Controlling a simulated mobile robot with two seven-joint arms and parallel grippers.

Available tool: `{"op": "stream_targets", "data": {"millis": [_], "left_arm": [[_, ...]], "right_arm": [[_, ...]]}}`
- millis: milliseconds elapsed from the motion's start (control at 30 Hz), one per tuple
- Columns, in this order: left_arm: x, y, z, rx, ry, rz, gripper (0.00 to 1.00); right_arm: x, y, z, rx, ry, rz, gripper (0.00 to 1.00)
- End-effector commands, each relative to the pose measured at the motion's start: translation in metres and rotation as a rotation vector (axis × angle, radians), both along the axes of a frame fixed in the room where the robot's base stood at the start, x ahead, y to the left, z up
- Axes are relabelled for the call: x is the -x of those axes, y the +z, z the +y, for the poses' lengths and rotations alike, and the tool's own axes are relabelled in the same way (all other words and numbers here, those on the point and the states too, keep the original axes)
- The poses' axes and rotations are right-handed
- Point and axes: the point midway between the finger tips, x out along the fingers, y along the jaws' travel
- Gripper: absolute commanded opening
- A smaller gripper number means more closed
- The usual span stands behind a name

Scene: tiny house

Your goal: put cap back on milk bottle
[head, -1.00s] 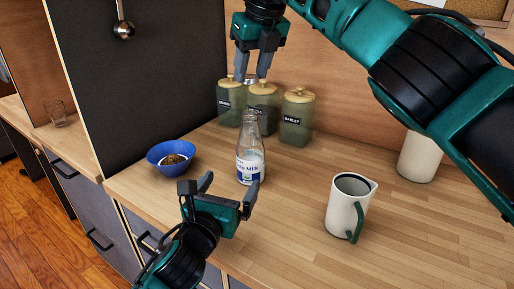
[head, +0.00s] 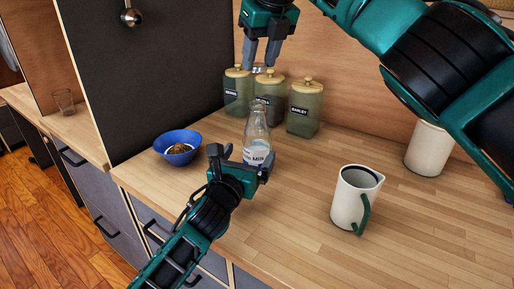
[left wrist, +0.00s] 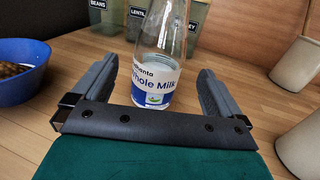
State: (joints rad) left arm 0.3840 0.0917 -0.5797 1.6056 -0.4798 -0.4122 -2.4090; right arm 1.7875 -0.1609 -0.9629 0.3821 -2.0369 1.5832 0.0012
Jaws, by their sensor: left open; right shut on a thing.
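The milk bottle (head: 257,131), clear glass with a white and blue label, stands upright and uncapped on the wooden counter. My left gripper (head: 242,160) is open just in front of it. In the left wrist view, the bottle (left wrist: 158,80) stands between and beyond the spread fingers (left wrist: 156,75), with no clear contact. My right gripper (head: 260,63) is shut on the small greyish cap (head: 258,69), held above and behind the bottle's mouth. The fingers partly hide the cap. The left gripper hides the bottle's lower part in the head view.
Green jars with wooden lids (head: 305,108) stand behind the bottle, near the right gripper. A blue bowl (head: 178,146) is at left and a white jug with a green handle (head: 355,198) at right. A white canister (head: 428,148) stands far right. The front right counter is clear.

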Motion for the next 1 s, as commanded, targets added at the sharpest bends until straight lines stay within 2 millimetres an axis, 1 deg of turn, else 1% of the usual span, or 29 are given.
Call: {"op": "stream_targets", "data": {"millis": [33,100,300,500,800,1000], "left_arm": [[-0.009,0.001,-0.003,0.002,0.002,0.001,1.00],[-0.019,0.001,-0.007,0.001,0.001,-0.001,1.00],[-0.039,0.000,-0.013,-0.001,0.002,0.000,1.00],[-0.046,0.000,-0.016,0.000,0.000,0.000,1.00],[-0.047,0.000,-0.016,0.000,0.000,0.000,1.00],[-0.047,0.000,-0.016,0.000,0.000,0.000,0.81]], "right_arm": [[0.000,0.000,0.000,0.000,0.000,0.000,0.16],[0.000,0.000,0.000,0.000,0.000,0.000,0.16],[0.000,0.000,0.000,0.000,0.000,0.000,0.16],[0.000,0.000,0.000,0.000,0.000,0.000,0.16],[0.000,0.000,0.000,0.000,0.000,0.000,0.16],[0.000,0.000,0.000,0.000,0.000,0.000,0.16]]}}
